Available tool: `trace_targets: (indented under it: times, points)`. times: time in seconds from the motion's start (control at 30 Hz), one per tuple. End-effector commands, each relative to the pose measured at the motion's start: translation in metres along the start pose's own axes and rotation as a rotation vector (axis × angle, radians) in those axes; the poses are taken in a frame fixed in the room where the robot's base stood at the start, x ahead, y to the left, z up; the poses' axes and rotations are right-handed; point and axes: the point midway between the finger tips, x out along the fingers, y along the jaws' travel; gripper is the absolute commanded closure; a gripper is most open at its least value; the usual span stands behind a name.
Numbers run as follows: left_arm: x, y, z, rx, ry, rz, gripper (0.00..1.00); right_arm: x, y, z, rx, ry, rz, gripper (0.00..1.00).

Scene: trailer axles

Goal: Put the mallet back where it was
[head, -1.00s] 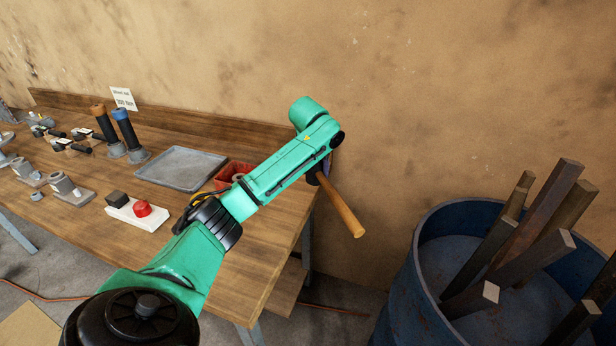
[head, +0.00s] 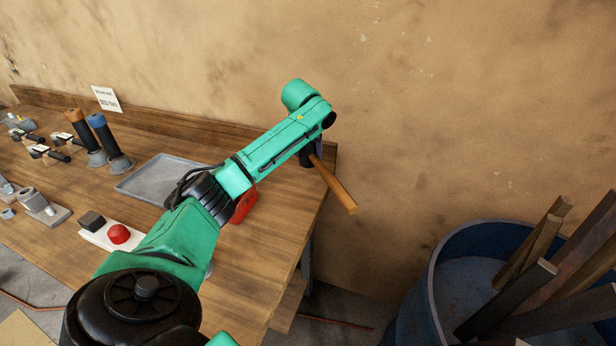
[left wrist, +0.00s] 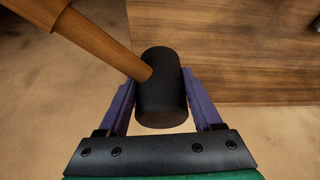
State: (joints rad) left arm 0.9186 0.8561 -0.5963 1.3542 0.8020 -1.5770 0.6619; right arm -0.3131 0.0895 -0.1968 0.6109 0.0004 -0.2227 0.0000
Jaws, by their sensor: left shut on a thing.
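The mallet has a black cylindrical head (left wrist: 162,90) and a wooden handle (head: 335,186). My left gripper (left wrist: 162,100) is shut on the mallet head, with a purple finger on each side of it. In the head view the left gripper (head: 316,152) is mostly hidden behind my green arm at the right end of the workbench (head: 285,215). The handle points down and to the right, out past the bench's right edge. My right gripper is not in view.
A grey tray (head: 135,187), a red container (head: 243,206) and a white box with a red button (head: 118,234) are on the bench. A blue barrel (head: 425,290) with several bars stands at right. Several fixtures fill the bench's left side.

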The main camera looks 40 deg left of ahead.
Motion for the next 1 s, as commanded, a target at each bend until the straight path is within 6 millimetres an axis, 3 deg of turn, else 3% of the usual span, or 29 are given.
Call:
trace_targets:
  times: [0.13, 0.43, 0.7, 0.73, 0.8, 1.0]
  points:
    - [0.036, -0.001, 0.015, 0.000, -0.001, -0.002, 1.00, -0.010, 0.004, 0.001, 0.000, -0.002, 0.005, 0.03]
    - [0.083, 0.000, 0.034, -0.001, 0.001, 0.000, 1.00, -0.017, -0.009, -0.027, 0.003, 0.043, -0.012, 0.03]
    - [0.093, 0.000, 0.037, -0.001, 0.004, 0.001, 1.00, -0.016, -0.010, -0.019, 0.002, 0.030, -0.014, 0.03]
    - [0.094, 0.000, 0.038, -0.001, 0.001, 0.000, 0.26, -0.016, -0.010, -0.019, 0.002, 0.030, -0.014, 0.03]
    - [0.093, 0.000, 0.038, -0.001, 0.001, 0.000, 0.04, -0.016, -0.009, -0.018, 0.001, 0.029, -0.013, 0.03]
    - [0.093, 0.000, 0.038, -0.001, 0.001, 0.000, 0.04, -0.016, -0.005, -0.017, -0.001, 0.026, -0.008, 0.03]
